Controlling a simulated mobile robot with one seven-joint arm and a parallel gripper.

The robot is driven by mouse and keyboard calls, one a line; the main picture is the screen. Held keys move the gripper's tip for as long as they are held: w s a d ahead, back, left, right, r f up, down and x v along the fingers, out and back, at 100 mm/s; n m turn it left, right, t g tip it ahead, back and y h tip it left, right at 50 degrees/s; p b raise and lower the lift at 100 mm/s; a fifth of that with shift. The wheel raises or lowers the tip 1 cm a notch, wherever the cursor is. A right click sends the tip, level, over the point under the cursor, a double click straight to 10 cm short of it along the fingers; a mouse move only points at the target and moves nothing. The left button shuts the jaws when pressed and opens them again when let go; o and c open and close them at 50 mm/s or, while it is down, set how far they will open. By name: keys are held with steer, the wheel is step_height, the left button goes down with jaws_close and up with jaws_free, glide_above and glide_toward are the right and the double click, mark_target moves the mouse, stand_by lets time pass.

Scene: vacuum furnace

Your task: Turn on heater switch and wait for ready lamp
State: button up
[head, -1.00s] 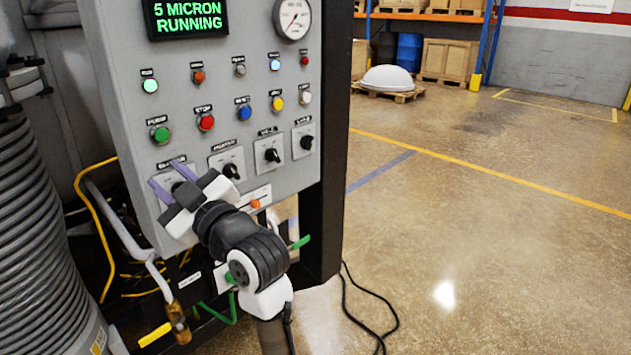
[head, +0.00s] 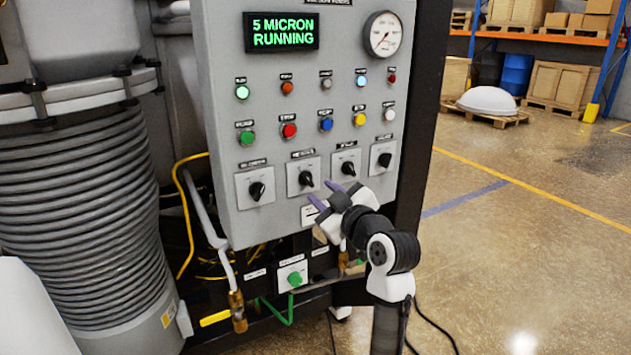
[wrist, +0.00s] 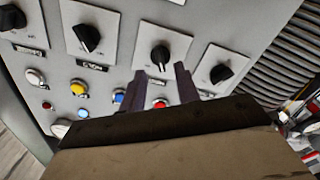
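The grey control panel (head: 225,120) fills the middle of the head view. It has a row of four black rotary switches: first (head: 257,190), second (head: 306,179), third (head: 348,168) and fourth (head: 385,160). Their labels are too blurred to tell which is the heater switch. My gripper (head: 323,192) is open and empty, its purple fingers just below and right of the second switch. In the wrist view, that switch (wrist: 160,58) appears just beyond and between the fingertips, apart from them. Of the upper lamps, the green one (head: 242,92) is lit; I cannot tell which is the ready lamp.
The display (head: 281,32) reads "5 MICRON RUNNING", beside a round gauge (head: 383,34). Coloured buttons, including a red one (head: 289,130), sit above the switches. A ribbed grey column (head: 80,220) stands left. A valve with brass fitting (head: 238,312) is below. Open floor lies right.

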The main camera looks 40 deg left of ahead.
mark_target(311, 183)
steer(key=x, duration=0.5)
steer(key=shift+p, duration=0.4)
steer(key=shift+d, duration=0.1)
jaws_close()
